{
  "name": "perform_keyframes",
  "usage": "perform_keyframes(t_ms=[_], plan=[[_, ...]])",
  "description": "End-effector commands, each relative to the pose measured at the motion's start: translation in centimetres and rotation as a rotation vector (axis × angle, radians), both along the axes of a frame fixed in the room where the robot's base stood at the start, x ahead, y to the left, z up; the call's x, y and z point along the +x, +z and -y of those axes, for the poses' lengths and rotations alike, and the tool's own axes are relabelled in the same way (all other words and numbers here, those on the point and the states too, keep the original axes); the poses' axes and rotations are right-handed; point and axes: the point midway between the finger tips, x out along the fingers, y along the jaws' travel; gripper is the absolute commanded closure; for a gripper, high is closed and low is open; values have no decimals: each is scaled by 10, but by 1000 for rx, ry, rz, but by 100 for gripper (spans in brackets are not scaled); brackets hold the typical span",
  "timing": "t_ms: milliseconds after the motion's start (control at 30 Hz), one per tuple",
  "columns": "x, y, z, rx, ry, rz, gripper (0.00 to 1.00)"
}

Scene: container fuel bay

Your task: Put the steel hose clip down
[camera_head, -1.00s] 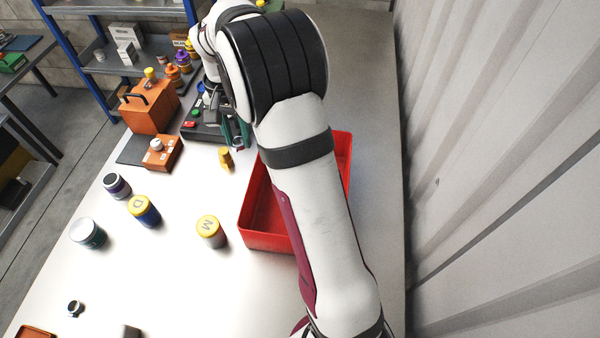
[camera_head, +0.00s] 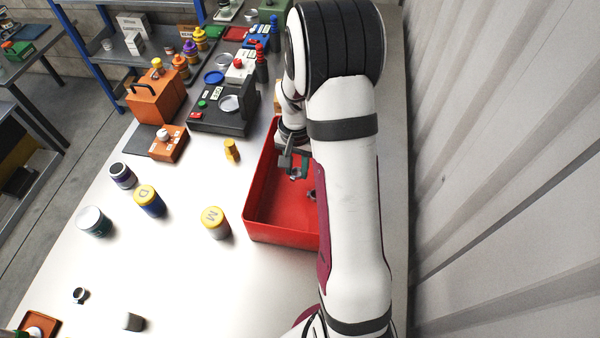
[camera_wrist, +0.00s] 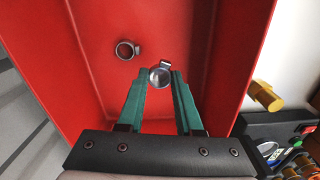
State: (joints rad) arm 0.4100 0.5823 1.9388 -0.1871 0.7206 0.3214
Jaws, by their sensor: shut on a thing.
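The steel hose clip (camera_wrist: 160,79) is a small metal ring with a tab. In the wrist view it sits between the green fingertips of my gripper (camera_wrist: 160,72), which is shut on it. In the head view my gripper (camera_head: 300,168) is over the red tray (camera_head: 250,210), and the held clip (camera_head: 296,174) hangs inside the tray's outline. I cannot tell whether it touches the tray floor. A second, darker ring clip (camera_wrist: 126,50) lies on the tray floor, apart from the held one; it also shows in the head view (camera_head: 312,195).
My arm hides the tray's right part. A yellow fitting (camera_head: 232,150) and a yellow-lidded M can (camera_head: 215,222) stand left of the tray. A black tester (camera_head: 225,115) is behind it. Another ring clip (camera_head: 80,295) lies at the front left. A corrugated wall (camera_head: 500,170) bounds the right.

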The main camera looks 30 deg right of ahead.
Motion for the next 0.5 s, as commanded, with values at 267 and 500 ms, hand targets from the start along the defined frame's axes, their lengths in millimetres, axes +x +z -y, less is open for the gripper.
perform_keyframes(t_ms=[267,500], plan=[[0,-48,0,0,0,0,100],[1,-49,0,-2,0,3,100]])
